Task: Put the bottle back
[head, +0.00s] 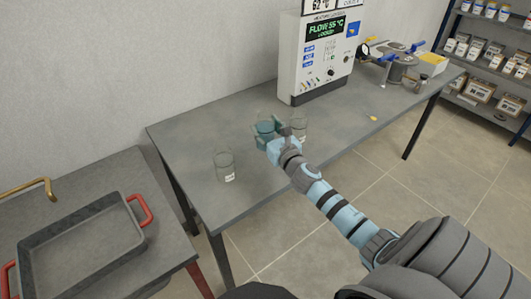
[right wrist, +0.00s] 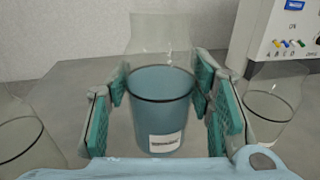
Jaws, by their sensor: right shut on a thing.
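The bottle (right wrist: 162,105) is a clear glass vessel with a blue-teal lower part, a dark ring around it and a white label low on its front. In the right wrist view it stands upright between the green pads of my right gripper (right wrist: 162,100), which is shut on it. In the head view my right gripper (head: 268,130) holds the bottle (head: 265,124) over the middle of the grey table (head: 190,140). I cannot tell whether its base touches the table. My left gripper is not in view.
Clear glass vessels stand on either side, one to the left (head: 224,165) and one close on the right (head: 299,127). A control box (head: 318,60) and a metal pot (head: 402,68) stand farther back. A dark tray with red handles (head: 80,245) is at lower left.

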